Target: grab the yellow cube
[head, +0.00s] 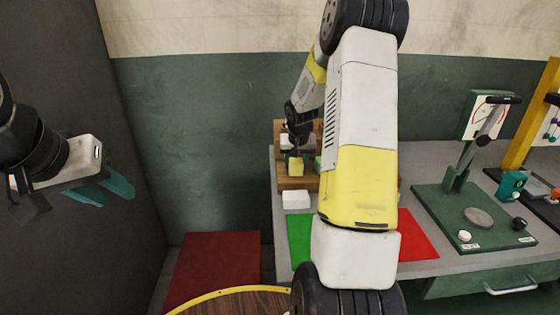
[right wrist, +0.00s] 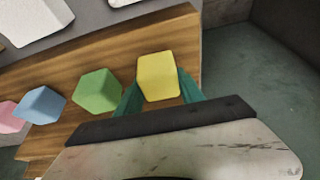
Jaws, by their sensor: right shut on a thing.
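The yellow cube (right wrist: 158,76) is between the teal fingers of my right gripper (right wrist: 157,92) in the right wrist view. The gripper is shut on it, at the end of a wooden rack (right wrist: 190,50). In the head view the yellow cube (head: 296,167) shows just below my right gripper (head: 297,152), in front of the wooden rack (head: 293,183). I cannot tell whether the cube still touches the rack. My left gripper (head: 104,188) is at the far left, away from the table, with its teal fingers seen from the side.
Green (right wrist: 97,91), blue (right wrist: 42,104) and pink (right wrist: 8,115) cubes stand in a row beside the yellow one. A white block (head: 296,200), a green mat (head: 299,238) and a red mat (head: 417,240) are on the table.

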